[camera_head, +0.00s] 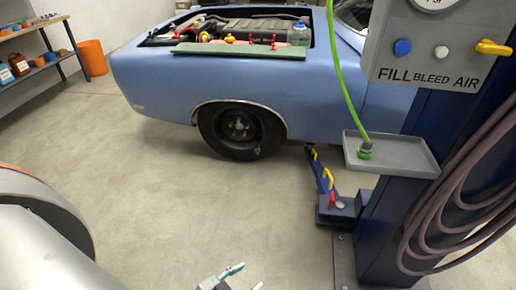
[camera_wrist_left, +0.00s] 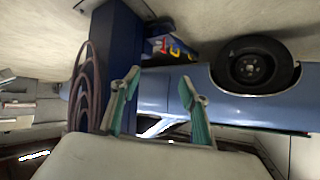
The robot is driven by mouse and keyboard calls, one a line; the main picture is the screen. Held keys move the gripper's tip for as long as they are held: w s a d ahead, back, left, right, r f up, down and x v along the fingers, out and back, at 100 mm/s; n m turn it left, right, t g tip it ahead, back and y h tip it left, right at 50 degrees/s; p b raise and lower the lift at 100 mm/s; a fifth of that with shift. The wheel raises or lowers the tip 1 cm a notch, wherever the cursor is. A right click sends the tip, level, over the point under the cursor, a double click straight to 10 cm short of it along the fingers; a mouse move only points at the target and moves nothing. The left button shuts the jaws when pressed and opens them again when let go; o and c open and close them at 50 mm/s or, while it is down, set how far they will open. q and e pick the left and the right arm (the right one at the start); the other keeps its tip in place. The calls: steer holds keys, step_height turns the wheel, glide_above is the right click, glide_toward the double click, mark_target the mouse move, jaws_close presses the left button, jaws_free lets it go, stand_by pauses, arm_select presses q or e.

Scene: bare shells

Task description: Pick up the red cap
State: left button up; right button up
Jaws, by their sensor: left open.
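Several small red pieces show in the open engine bay of the blue car in the head view. One red piece (camera_head: 229,38) stands near the bay's front edge, and another red piece (camera_head: 176,63) is at its left end. They are too small to tell which is the red cap. My left gripper (camera_head: 247,278) is at the bottom edge of the head view, low and well apart from the bay. In the left wrist view my left gripper (camera_wrist_left: 160,78) is open, with nothing between its teal-padded fingers. My right gripper is not in view.
The blue car (camera_head: 165,90) stands ahead, with a green mat (camera_head: 240,50) along its fender. A blue lift post (camera_head: 395,215) with a grey tray (camera_head: 400,153), green hose and coiled hose blocks the right. A shelf (camera_head: 35,65) and orange bin (camera_head: 92,57) stand far left. Open floor (camera_head: 190,200) lies between.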

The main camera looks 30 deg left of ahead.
arm_select(q)
steer(key=shift+c, duration=0.7)
steer(key=c, duration=0.4)
steer(key=shift+o, duration=0.2)
steer(key=shift+w, duration=0.1)
